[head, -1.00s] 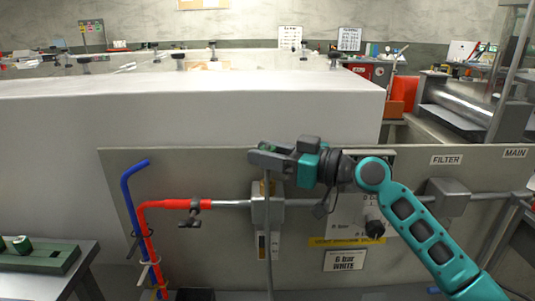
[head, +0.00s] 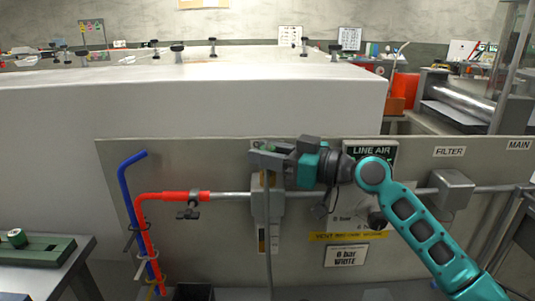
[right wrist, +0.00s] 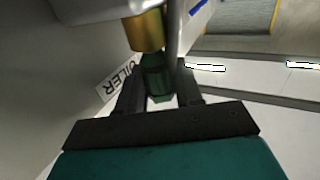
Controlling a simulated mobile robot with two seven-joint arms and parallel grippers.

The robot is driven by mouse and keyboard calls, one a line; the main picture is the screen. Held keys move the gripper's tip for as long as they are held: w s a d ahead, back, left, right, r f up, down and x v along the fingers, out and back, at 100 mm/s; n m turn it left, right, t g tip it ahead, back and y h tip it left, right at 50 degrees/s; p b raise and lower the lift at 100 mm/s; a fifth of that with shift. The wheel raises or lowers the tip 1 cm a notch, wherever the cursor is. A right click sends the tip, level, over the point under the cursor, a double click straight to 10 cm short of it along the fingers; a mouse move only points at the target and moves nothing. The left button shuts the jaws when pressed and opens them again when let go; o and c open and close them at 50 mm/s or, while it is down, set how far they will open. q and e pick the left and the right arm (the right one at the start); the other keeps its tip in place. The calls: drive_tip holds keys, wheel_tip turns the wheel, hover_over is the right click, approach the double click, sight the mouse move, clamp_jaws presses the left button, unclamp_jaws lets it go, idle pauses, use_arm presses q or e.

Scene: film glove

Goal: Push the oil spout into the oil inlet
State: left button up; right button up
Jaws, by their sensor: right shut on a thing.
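My right gripper (head: 268,155) reaches in from the right and sits just above the grey box (head: 268,200) on the pipe. In the right wrist view, its two dark fingers (right wrist: 160,88) are shut on a small dark green piece (right wrist: 156,75), which I take to be the oil spout. A brass cylinder (right wrist: 145,30) lies right in line with the green piece; I cannot tell whether they touch or whether it is the oil inlet. An OILER label (right wrist: 120,80) shows beside the fingers. My left gripper is out of view.
A grey panel (head: 205,165) carries the pipe, a red hose (head: 185,196), a blue hose (head: 135,205) and a filter box (head: 452,190). A bench (head: 30,275) with a green holder stands at left.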

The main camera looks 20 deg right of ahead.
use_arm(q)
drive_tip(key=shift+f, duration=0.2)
use_arm(e)
drive_tip(key=shift+f, duration=0.2)
drive_tip(key=o, duration=1.1)
use_arm(q)
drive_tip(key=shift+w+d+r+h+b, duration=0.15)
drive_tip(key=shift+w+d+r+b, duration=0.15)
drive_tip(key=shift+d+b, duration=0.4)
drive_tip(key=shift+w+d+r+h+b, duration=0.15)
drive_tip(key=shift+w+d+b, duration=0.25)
drive_tip(key=shift+b, duration=0.35)
use_arm(e)
drive_tip(key=v, duration=1.3)
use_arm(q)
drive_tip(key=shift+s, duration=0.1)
use_arm(e)
drive_tip(key=shift+a, duration=0.1)
